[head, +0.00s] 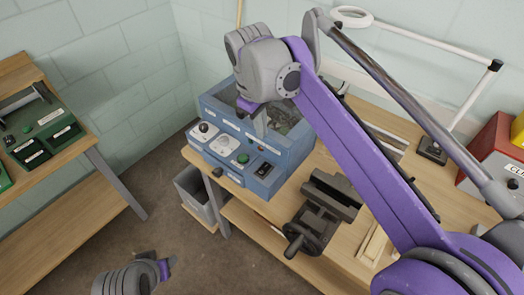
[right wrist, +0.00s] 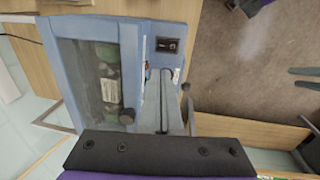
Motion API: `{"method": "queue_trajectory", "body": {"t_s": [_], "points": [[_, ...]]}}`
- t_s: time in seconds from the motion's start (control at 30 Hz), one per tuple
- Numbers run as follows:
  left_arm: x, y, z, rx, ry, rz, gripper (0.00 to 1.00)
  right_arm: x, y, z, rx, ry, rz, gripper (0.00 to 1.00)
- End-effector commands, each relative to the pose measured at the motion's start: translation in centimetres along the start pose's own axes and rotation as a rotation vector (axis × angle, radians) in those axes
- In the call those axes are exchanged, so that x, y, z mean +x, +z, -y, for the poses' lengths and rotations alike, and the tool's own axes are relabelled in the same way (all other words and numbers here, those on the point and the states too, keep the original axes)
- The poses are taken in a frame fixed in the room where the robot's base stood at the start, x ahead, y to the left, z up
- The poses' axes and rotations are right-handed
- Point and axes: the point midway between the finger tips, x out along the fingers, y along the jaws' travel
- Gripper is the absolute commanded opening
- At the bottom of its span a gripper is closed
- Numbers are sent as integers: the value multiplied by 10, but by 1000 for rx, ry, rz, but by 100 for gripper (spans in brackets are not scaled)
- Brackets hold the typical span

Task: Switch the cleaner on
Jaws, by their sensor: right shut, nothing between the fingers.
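The cleaner (head: 215,107) is a blue box at the left end of the bench, with a row of controls along its front. A black rocker switch (head: 264,170) sits at the right end of the row, and it also shows in the right wrist view (right wrist: 167,45). A green button (head: 242,158) and a dial (head: 203,127) lie further left. My right gripper (head: 258,118) is shut and empty above the cleaner; its fingers also show in the right wrist view (right wrist: 165,115). My left gripper (head: 168,266) is low over the floor; its jaw opening is unclear.
A dark vise (head: 322,210) stands on the bench right of the cleaner. A grey bin (head: 192,190) is below the bench's left end.

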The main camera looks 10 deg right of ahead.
Motion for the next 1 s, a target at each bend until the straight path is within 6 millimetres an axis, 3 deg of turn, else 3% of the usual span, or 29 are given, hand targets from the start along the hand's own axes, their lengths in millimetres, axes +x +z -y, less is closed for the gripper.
{"method": "queue_trajectory", "body": {"t_s": [0.3, 0.47, 1.0], "points": [[0, 0, 0, 0, 0, 0, 50, 1, 0, 0, 1, 0, 0, 0], [1, 1, 0, 0, 0, 1, 50, 14, 0, 0, 1, 0, 0, 0], [7, 7, 0, 0, 0, 6, 50, 119, 0, 0, 2, 0, -1, 0]]}}
